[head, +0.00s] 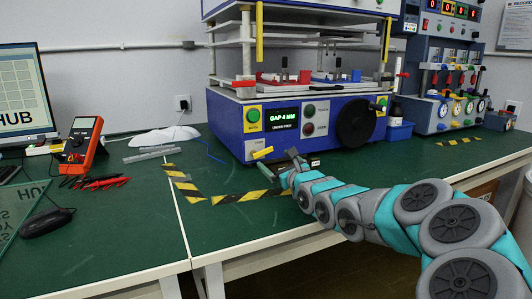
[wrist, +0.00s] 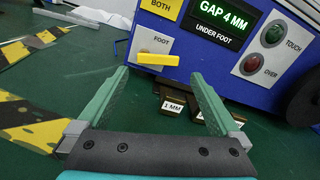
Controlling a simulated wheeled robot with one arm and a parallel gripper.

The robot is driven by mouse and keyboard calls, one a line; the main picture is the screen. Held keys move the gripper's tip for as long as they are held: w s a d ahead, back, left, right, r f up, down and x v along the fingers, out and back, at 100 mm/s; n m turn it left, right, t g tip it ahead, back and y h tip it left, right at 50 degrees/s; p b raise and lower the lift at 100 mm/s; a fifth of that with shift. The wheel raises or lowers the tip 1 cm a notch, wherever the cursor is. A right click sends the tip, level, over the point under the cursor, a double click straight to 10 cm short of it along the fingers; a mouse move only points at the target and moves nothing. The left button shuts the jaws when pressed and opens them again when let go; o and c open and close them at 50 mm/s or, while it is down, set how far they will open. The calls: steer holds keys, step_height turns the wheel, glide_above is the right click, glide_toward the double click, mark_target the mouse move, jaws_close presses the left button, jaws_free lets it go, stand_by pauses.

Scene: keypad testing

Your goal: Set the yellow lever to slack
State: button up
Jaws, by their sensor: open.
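A yellow lever (wrist: 157,59) sticks out roughly level from the lower left front of the blue testing machine (head: 228,125), below a label reading FOOT. The lever also shows in the head view (head: 262,152). No slack marking is readable. My gripper (wrist: 160,77) is open and empty, its two green fingers on either side of the lever's lower side in the picture. I cannot tell whether they touch it. In the head view my gripper (head: 287,171) is low in front of the machine, just right of the lever.
The display (wrist: 222,22) reads GAP 4 MM, UNDER FOOT. Green (wrist: 274,34) and red (wrist: 251,64) buttons sit to its right. Dark blocks (wrist: 173,104), one labelled 1 MM, lie below the lever. Striped tape (head: 240,196) marks the green table. A black handwheel (head: 355,123) is at right.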

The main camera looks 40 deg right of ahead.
mark_target(264, 154)
steer(key=p+x, duration=0.1)
steer(key=x, duration=0.6)
steer(key=shift+w+a+p, duration=0.15)
steer(key=shift+p, duration=0.2)
steer(key=c, duration=1)
steer(key=shift+f+m+b, duration=0.15)
steer(key=shift+m+b, duration=0.45)
steer(key=shift+m, duration=0.15)
steer(key=shift+f+m+b, duration=0.2)
steer(key=shift+m+b, duration=0.4)
steer(key=shift+m, duration=0.15)
steer(key=shift+c, duration=0.2)
steer(key=o, duration=1)
steer(key=shift+o, duration=0.2)
